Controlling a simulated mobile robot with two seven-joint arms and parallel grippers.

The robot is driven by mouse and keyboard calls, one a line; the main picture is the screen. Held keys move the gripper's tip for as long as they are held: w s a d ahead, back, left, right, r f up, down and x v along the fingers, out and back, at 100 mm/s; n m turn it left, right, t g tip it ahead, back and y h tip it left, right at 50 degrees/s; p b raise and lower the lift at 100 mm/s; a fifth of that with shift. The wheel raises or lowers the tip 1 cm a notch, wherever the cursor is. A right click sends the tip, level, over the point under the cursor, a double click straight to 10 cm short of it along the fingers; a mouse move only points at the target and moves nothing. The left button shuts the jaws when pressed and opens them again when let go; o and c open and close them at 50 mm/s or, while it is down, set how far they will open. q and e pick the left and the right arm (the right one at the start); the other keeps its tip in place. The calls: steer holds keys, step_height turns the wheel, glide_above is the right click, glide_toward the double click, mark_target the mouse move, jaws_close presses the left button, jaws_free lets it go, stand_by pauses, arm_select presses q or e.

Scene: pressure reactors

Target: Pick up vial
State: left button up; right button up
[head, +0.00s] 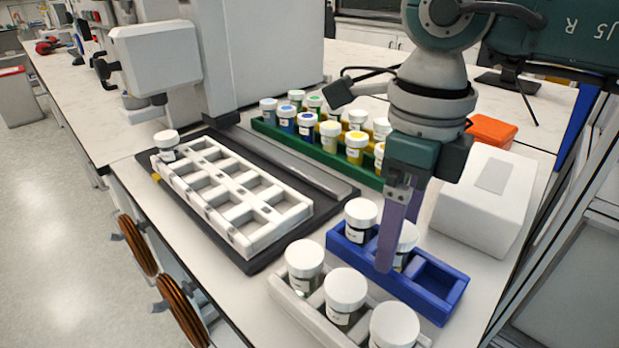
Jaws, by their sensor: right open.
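My right gripper (399,243) points down over the blue rack (455,295) at the front right. Its purple fingers are apart. The near finger hangs in front of a white-capped vial (408,236) and partly hides it; the far finger shows behind. Whether either finger touches the vial cannot be told. Another white-capped vial (361,217) stands in the blue rack's left slot, and the right slot is empty. Several larger white-capped vials (345,292) stand in the light grey rack in front. My left gripper is not in view.
A green rack (270,134) with several vials capped in white, blue, yellow and green stands behind. A white rack (240,236) on a dark plate has one vial (166,143) at its far left corner. A white box (485,205) stands close at right, with an orange item (492,130) behind.

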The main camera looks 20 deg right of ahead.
steer(key=shift+f, duration=0.5)
jaws_close()
stand_by(0.3)
